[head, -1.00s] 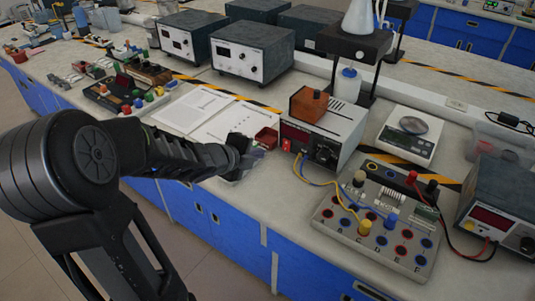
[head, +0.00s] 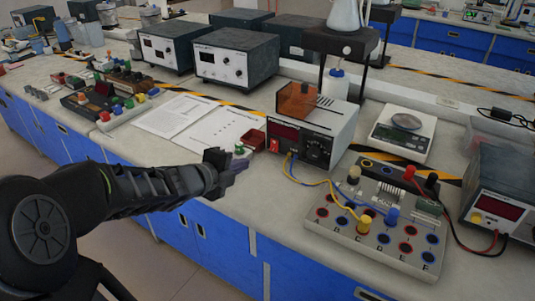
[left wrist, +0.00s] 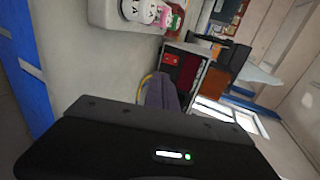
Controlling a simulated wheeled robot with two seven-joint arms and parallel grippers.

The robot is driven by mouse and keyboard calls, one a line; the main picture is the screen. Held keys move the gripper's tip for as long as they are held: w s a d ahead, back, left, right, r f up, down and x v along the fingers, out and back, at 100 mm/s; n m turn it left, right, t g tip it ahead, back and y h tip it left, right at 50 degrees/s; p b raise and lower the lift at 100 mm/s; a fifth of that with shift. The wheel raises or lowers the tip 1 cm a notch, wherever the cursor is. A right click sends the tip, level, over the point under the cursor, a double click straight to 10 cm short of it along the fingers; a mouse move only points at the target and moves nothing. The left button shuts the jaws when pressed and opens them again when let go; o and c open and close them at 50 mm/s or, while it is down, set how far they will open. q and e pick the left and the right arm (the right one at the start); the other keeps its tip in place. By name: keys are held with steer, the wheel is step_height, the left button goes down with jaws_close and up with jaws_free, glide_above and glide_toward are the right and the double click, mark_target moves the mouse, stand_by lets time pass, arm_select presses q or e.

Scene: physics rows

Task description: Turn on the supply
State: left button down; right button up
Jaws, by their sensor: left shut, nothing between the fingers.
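The supply (head: 313,135) is a pale box with a dark front panel, standing mid-bench. Its display looks dark. A red switch (head: 273,146) sits at the lower left of the panel, beside a black dial. Yellow and blue leads run from its front to a grey circuit board (head: 390,232). My left gripper (head: 236,166) is shut and empty, left of the switch and apart from it. In the left wrist view the closed fingers (left wrist: 161,92) point toward the supply's front (left wrist: 185,66), with a red patch on it. My right gripper is not in view.
A small red tray (head: 252,140) and a green-topped item (head: 239,149) lie between my gripper and the supply. Open papers (head: 215,130) lie to the left.

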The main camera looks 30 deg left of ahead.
arm_select(q)
steer(key=shift+w+f, duration=0.35)
steer(key=shift+w, duration=0.15)
steer(key=b, duration=0.3)
glide_toward(273, 150)
steer(key=w+f, duration=0.2)
steer(key=f, duration=0.1)
steer(key=shift+d, duration=0.1)
steer(key=w, duration=0.2)
steer(key=shift+w, duration=0.95)
steer(key=f+b, duration=0.1)
steer(key=b, duration=0.1)
steer(key=shift+w+b, duration=0.15)
steer(key=shift+b, duration=0.15)
steer(key=shift+r+p, duration=0.45)
steer(key=shift+r, duration=0.15)
